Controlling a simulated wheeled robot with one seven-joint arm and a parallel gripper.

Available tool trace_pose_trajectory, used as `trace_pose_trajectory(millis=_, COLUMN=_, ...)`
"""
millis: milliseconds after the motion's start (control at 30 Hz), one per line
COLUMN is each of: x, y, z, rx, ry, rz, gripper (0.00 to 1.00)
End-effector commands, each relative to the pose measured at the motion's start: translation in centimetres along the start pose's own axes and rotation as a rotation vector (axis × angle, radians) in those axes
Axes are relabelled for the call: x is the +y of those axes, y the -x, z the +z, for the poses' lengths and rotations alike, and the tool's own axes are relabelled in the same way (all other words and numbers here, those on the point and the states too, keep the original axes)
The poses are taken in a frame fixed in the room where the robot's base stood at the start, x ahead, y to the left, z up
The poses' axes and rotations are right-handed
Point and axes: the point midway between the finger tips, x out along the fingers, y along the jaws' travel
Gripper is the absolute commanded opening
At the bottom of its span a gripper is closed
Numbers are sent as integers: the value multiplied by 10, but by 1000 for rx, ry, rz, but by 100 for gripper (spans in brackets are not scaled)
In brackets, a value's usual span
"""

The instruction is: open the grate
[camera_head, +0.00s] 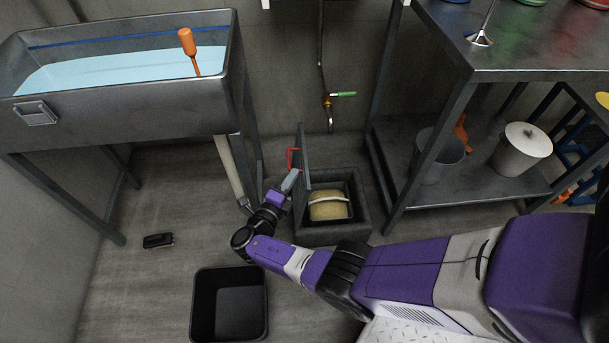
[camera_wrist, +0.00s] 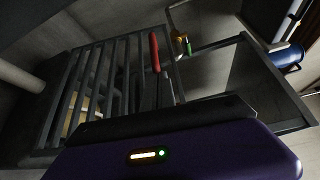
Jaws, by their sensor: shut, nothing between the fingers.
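The grate (camera_head: 303,157) stands upright, seen nearly edge-on, at the left side of a dark floor box (camera_head: 345,235). In the wrist view its several parallel bars (camera_wrist: 103,80) fill the left and middle. A red handle (camera_head: 291,159) sticks out from the grate's left face; it also shows in the wrist view (camera_wrist: 155,52). My gripper (camera_head: 290,181) is shut and empty, just below the red handle and beside the grate's left face. Whether it touches the grate I cannot tell. The box is open above, with a tan rounded block (camera_head: 328,206) under a pale handle inside.
A steel tank (camera_head: 120,105) of bluish liquid stands at left, its drain pipe (camera_head: 230,165) near my gripper. A steel table (camera_head: 470,190) with a lower shelf stands at right. A black bin (camera_head: 230,300) and dark brush (camera_head: 158,240) are on the floor. A green-handled valve (camera_head: 342,94) is behind.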

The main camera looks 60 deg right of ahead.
Motion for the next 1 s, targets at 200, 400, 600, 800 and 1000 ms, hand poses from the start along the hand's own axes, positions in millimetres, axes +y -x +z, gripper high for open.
trace_pose_trajectory(millis=200, x=14, y=21, z=33, rx=-4, ry=-2, rz=0, gripper=0)
trace_pose_trajectory(millis=400, x=23, y=33, z=54, rx=-2, ry=-2, rz=1, gripper=0)
trace_pose_trajectory(millis=600, x=27, y=40, z=64, rx=-1, ry=-1, rz=1, gripper=0)
trace_pose_trajectory(millis=800, x=28, y=42, z=67, rx=0, ry=0, rz=2, gripper=0)
trace_pose_trajectory(millis=1000, x=28, y=42, z=67, rx=1, ry=-1, rz=2, gripper=0)
